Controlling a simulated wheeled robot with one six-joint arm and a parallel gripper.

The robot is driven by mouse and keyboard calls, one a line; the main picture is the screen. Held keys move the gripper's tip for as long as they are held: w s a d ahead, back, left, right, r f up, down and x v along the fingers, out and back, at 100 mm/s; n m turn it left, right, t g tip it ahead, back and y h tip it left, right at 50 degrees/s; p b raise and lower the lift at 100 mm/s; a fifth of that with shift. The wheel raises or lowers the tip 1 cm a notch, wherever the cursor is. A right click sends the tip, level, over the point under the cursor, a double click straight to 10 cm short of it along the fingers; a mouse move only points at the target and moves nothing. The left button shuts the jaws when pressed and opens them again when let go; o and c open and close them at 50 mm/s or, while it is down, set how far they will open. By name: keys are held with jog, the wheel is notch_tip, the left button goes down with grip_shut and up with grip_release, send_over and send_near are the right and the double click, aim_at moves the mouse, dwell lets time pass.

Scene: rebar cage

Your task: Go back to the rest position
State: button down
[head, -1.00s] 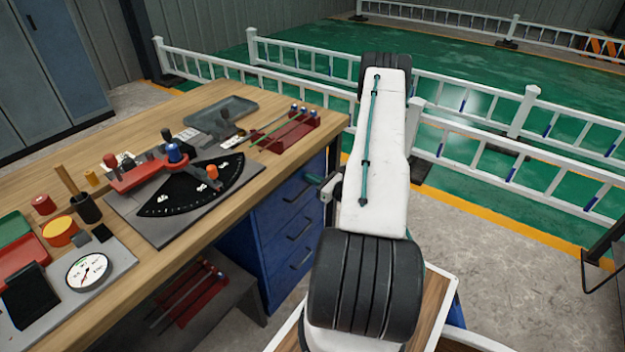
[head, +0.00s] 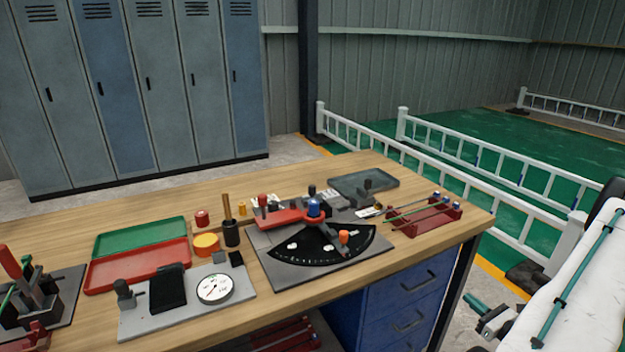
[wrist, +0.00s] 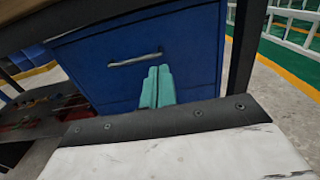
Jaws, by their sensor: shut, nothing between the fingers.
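My gripper shows in the wrist view as two teal fingers (wrist: 157,86) lying side by side, closed together with nothing between them. It is in front of the blue drawer cabinet (wrist: 195,45) under the bench, apart from its face as far as I can tell. In the head view my gripper (head: 474,304) is at the lower right, beside the white arm link, to the right of the bench's drawers. The arm is folded at the right edge, clear of the tabletop.
The wooden workbench (head: 300,318) carries a bending jig with a black dial plate (head: 320,250), a red rack with rods (head: 430,218), red and green trays (head: 140,266) and a gauge (head: 214,288). Lockers (head: 120,90) stand behind. White railings (head: 480,175) border the green floor.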

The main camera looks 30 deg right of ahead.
jog(key=w+a+r+n+g+y, duration=0.1)
jog(key=a+r+n+g+y, duration=0.55)
jog(key=a+r+n, duration=0.45)
jog(key=a+r+n+g+y, duration=0.6)
jog(key=a+r+n+g, duration=0.15)
jog(key=a, duration=0.55)
jog(key=s+a+r+n+g+h, duration=0.1)
jog(key=s+a+r+n+h, duration=0.2)
jog(key=a+r+n+h, duration=0.1)
jog(key=s+a+r+n+h, duration=0.3)
jog(key=a+r+n+h, duration=0.1)
jog(key=a+r+n, duration=0.3)
jog(key=s+a+r+n+g+h, duration=0.1)
jog(key=s+a+r+n+h, duration=0.2)
jog(key=a+r+n, duration=0.3)
notch_tip(320, 180, up, 4)
jog(key=shift+a+r+g+h, duration=0.15)
jog(key=shift+a+g+h, duration=0.15)
jog(key=shift+a+h, duration=0.7)
jog(key=shift+a+n+y, duration=0.2)
jog(key=shift+n+y, duration=0.05)
